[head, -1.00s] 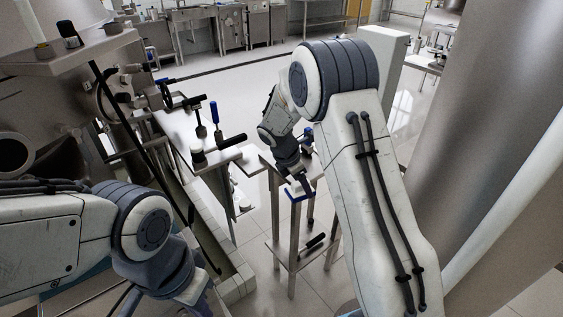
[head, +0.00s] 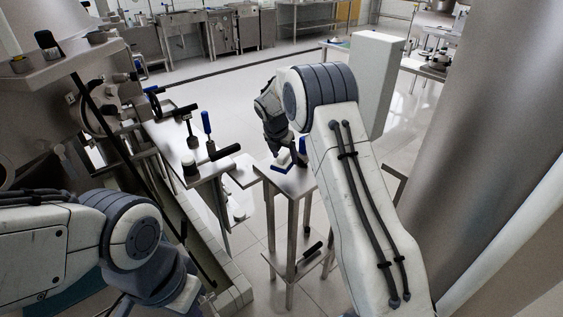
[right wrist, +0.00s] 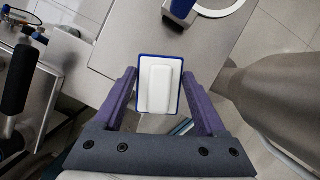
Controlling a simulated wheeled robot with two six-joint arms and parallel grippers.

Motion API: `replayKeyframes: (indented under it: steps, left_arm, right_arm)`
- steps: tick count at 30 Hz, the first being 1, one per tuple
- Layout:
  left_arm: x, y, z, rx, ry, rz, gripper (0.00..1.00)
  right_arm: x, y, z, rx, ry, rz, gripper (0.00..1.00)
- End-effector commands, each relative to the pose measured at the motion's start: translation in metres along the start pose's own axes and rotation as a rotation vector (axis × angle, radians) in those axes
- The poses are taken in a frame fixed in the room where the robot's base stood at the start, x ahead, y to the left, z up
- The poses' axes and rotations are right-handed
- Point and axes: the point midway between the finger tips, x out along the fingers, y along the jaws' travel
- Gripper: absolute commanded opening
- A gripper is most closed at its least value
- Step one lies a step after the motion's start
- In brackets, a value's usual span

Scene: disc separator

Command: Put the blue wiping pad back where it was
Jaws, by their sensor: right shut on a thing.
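The wiping pad, a white block with a blue rim, shows in the right wrist view (right wrist: 160,85) between my two purple fingers. My right gripper (right wrist: 160,100) is shut on it. In the head view the pad (head: 282,164) is at the top of the small steel stand (head: 289,184), below my right gripper (head: 277,143). I cannot tell whether it touches the stand's top. My left arm comes in at the lower left of the head view; its fingertips are out of frame.
A blue-handled item (right wrist: 180,10) by a pale ring is just beyond the pad. The steel bench to the left holds a blue-handled tool (head: 206,122) and a black handle (head: 225,152). A large metal cylinder (head: 490,130) stands close on the right.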

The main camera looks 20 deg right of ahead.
Motion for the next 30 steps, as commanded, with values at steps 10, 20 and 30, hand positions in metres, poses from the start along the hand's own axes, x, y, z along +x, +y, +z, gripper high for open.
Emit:
replayKeyframes:
  steps: [10, 20, 30]
  left_arm:
    - [-0.009, 0.001, -0.001, 0.0, 0.0, 0.0, 0.0]
    - [-0.016, 0.001, -0.001, 0.0, 0.0, 0.0, 0.0]
    - [-0.015, 0.001, -0.001, 0.0, 0.0, 0.0, 0.0]
  right_arm:
    - [0.023, 0.017, 0.004, 0.001, 0.002, -0.002, 0.0]
    - [0.054, 0.017, -0.008, 0.002, 0.0, 0.0, 0.0]
    - [0.057, 0.016, -0.009, 0.002, 0.0, 0.0, 0.96]
